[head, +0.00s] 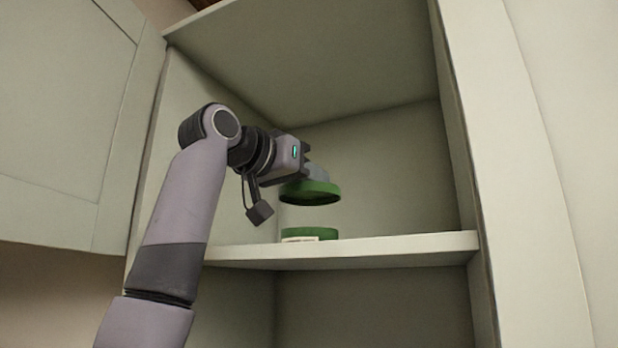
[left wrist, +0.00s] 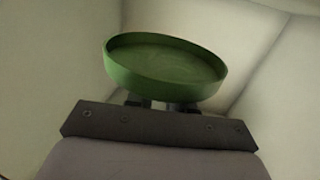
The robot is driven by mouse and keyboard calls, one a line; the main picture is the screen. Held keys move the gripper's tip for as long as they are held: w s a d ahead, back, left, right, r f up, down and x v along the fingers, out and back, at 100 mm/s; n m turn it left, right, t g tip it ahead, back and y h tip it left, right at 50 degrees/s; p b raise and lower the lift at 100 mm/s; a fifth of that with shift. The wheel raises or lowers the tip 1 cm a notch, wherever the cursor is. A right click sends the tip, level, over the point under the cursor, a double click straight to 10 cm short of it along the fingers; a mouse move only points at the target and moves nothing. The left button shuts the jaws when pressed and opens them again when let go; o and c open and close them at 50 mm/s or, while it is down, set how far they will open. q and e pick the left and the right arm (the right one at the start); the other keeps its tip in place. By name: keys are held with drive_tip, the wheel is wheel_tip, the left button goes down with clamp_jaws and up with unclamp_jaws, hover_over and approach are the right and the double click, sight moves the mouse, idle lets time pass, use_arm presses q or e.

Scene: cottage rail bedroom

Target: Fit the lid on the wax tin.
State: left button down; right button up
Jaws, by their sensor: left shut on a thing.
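My left gripper (head: 312,172) is shut on a round green lid (head: 311,195), which it holds tilted above the shelf. In the left wrist view the lid (left wrist: 165,68) shows its hollow side and raised rim; the fingertips are mostly hidden beneath it. The green wax tin (head: 309,232) stands on the shelf under the lid, with a clear gap between them. The shelf edge hides its lower part, and a small pale patch shows at its front. My right gripper is not in view.
The tin's shelf (head: 400,245) is in an open cupboard with side walls, a back and a top panel (head: 330,60) above my arm. A cupboard door (head: 65,110) is at the left. The shelf right of the tin looks clear.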

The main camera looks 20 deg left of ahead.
use_arm(q)
drive_tip(key=shift+f+b, duration=1.95)
drive_tip(key=shift+f, duration=0.65)
drive_tip(key=shift+f, duration=0.55)
drive_tip(key=c, duration=0.9)
unclamp_jaws()
drive_tip(key=shift+s, duration=0.1)
